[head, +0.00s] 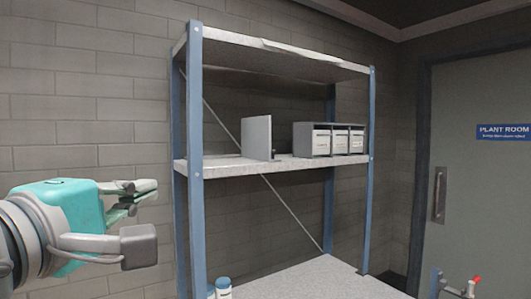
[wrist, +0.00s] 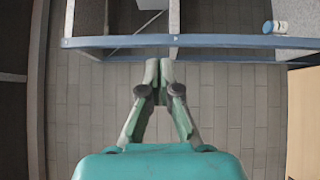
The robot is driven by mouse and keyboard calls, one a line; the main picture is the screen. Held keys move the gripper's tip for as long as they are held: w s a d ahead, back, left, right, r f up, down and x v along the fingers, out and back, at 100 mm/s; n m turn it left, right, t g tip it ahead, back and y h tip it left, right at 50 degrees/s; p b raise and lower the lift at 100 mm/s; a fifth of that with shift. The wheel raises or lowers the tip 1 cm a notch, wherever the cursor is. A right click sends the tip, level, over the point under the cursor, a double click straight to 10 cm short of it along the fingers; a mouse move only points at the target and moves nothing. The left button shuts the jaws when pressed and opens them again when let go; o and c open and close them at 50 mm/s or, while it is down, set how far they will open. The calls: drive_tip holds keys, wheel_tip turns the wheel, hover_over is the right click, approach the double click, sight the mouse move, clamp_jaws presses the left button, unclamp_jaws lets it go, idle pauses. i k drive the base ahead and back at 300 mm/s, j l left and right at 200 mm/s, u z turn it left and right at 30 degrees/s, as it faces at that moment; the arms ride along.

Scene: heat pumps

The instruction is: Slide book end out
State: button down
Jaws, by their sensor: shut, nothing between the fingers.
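The book end (head: 257,137) is a pale upright plate with a thin foot. It stands on the middle shelf (head: 225,168) of a rack, left of a row of grey boxes and apart from them. My gripper (head: 146,194) is left of the rack, outside its front-left post and a little below the middle shelf's height. In the wrist view my gripper (wrist: 160,72) has its fingertips together with nothing between them. I cannot make out the book end surely in the wrist view.
Label-fronted grey boxes (head: 330,140) stand on the shelf's right part. Blue posts (head: 194,150) frame the rack, with a diagonal brace behind. White jars (head: 223,287) sit on the lower shelf (head: 315,280). A door (head: 480,190) is at right. The shelf left of the book end is bare.

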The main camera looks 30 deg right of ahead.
sight(256, 131)
drive_tip(key=i+l, duration=0.3)
drive_tip(key=l, duration=0.15)
drive_tip(key=i+l, duration=0.55)
drive_tip(key=l, duration=0.3)
